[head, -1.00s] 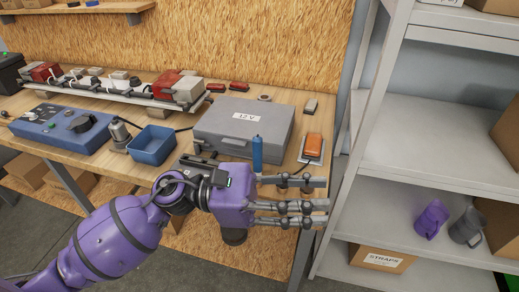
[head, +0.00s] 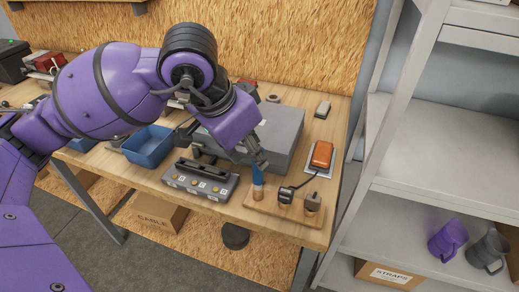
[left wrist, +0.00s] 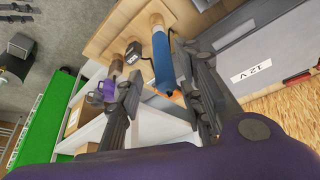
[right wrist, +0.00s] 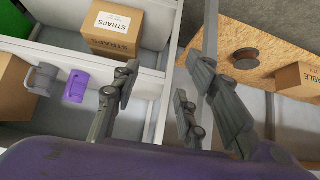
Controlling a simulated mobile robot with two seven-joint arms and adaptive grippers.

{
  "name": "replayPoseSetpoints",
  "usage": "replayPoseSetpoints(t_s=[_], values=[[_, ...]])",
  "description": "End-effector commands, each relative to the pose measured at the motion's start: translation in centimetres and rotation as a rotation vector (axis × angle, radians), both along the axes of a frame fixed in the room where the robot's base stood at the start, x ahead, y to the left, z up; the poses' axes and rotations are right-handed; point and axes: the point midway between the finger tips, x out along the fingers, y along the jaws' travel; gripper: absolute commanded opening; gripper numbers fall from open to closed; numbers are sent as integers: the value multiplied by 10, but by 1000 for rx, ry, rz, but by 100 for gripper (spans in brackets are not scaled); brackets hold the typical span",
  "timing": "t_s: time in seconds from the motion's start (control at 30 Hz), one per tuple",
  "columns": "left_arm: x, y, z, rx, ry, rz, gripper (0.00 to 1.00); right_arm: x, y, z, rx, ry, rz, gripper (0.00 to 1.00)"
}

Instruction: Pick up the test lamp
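The test lamp, seen as a slim blue tool (head: 257,174), stands about upright on a pale wooden rack (head: 290,222) near the bench's front right. My left gripper (head: 250,152) points down at its upper end from behind and partly hides it. In the left wrist view the fingers (left wrist: 160,88) are spread, with the blue tool (left wrist: 162,60) between them, close to the right finger; I cannot tell whether they touch. My right gripper (right wrist: 158,88) is open and empty, away from the bench and outside the head view.
A black plug (head: 285,193) and a brown piece (head: 313,201) stand beside the lamp. Around them are a grey case (head: 285,125), an orange device (head: 321,155), a grey switch block (head: 200,184) and a blue bin (head: 148,146). A metal shelf with mugs (head: 448,240) stands right.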

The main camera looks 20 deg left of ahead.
Motion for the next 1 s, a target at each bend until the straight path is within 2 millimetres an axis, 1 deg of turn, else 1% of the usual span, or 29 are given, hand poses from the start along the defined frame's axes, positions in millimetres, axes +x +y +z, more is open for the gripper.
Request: replayPoseSetpoints(t_s=[0.07,0.23,0.33,0.5,0.53,0.73,1.0], values=[[5,-6,-8,-5,1,0,35,0,-1,4,0,1,0,40],[13,-10,-29,-5,2,1,35,-15,-2,-3,-1,32,-1,40],[15,-11,-33,-3,0,0,35,-16,-2,-3,-1,35,1,40],[14,-11,-34,-3,1,1,35,-15,-1,-2,-1,32,4,40],[14,-11,-34,-3,1,1,33,-15,0,-2,0,32,3,40],[14,-11,-34,-3,1,1,7,-11,0,0,1,25,5,40],[14,-11,-34,-4,1,1,7,-9,2,1,6,19,0,40]])
